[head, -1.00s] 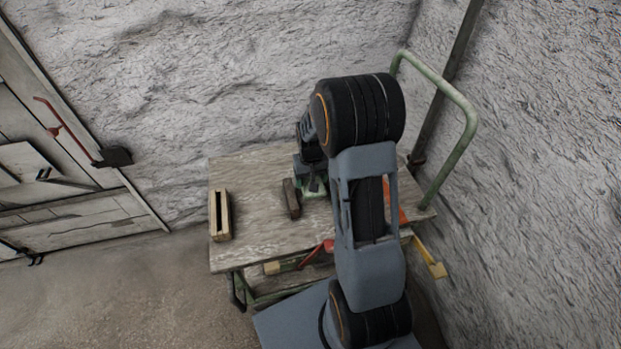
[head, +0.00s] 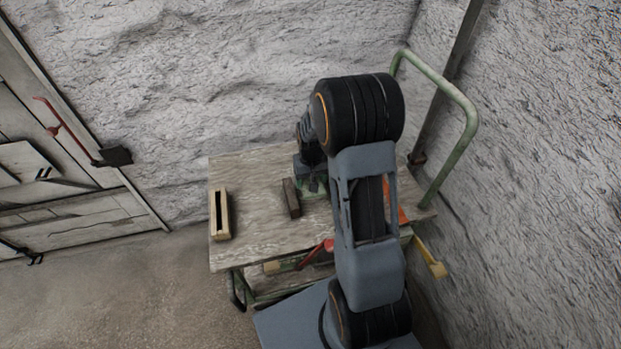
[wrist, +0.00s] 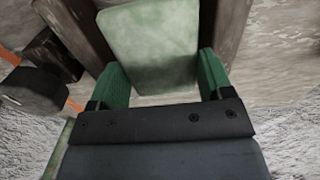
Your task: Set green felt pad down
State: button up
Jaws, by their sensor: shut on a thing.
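The green felt pad (wrist: 152,48) is a pale green, flat rectangular piece in the wrist view. My gripper (wrist: 164,82) has a green-faced finger at each side of the pad's near end and is shut on it. In the head view my gripper (head: 311,182) is low over the far middle of the cart's top, mostly hidden behind my own arm. Only a little green shows there, and I cannot tell pad from fingers. Whether the pad touches the surface below is unclear.
A dark wooden block (head: 291,197) stands just left of my gripper on the wooden cart top (head: 262,235). A pale slotted wooden block (head: 220,214) is at the left edge. An orange-red thing (head: 403,215) shows right of my arm. The front left of the top is clear.

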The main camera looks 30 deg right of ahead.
jog(key=shift+f+b, duration=2.25)
jog(key=shift+f, duration=1)
jog(key=o, duration=0.9)
jog(key=shift+a, duration=0.1)
jog(key=shift+r, duration=0.1)
jog(key=shift+w+r+p, duration=0.1)
jog(key=shift+r+p, duration=1.55)
jog(key=shift+r, duration=0.35)
